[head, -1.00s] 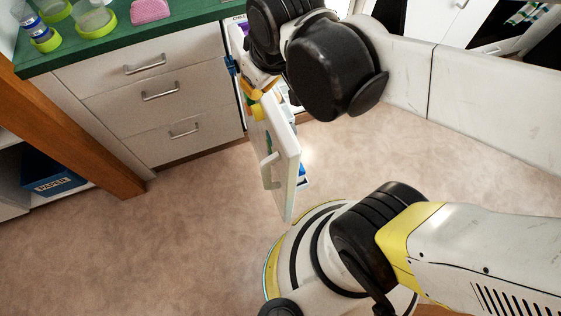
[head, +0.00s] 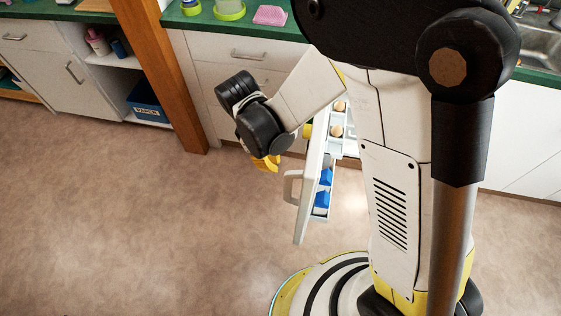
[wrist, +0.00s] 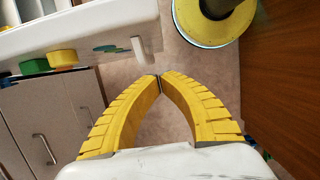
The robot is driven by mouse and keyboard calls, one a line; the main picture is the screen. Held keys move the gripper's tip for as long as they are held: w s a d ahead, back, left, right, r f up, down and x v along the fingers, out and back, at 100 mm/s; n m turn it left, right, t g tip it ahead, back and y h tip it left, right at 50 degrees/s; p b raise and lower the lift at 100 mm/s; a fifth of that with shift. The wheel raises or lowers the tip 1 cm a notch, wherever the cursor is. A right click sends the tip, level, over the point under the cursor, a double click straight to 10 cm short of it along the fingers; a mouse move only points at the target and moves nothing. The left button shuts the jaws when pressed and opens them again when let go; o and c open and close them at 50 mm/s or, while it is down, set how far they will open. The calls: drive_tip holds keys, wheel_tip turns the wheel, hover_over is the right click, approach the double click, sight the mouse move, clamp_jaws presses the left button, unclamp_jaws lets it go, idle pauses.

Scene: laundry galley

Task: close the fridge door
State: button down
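The fridge door (head: 308,207) stands open in the head view, jutting out from the counter front. Its inner shelves hold round tan items (head: 337,131) and blue items (head: 322,190). The door's pale handle (head: 290,187) is on its left, outer face. My gripper (head: 268,163) is left of the door, on the handle side, apparently apart from it. In the wrist view the yellow fingers (wrist: 160,78) are shut with tips meeting and nothing between them. The door (wrist: 75,38) and its handle (wrist: 138,48) show at upper left there. My arm hides much of the fridge.
White drawers (head: 235,75) under a green counter stand behind. A wooden post (head: 163,75) rises left of them. A blue paper bin (head: 147,103) sits on a low shelf. Open floor (head: 100,210) lies left of the door. My round base is close to the door's free end.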

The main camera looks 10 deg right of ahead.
drive_tip(key=s+d+f+b, duration=0.2)
drive_tip(key=d+f+b, duration=0.3)
drive_tip(key=f, duration=0.2)
drive_tip(key=shift+d+f, duration=0.35)
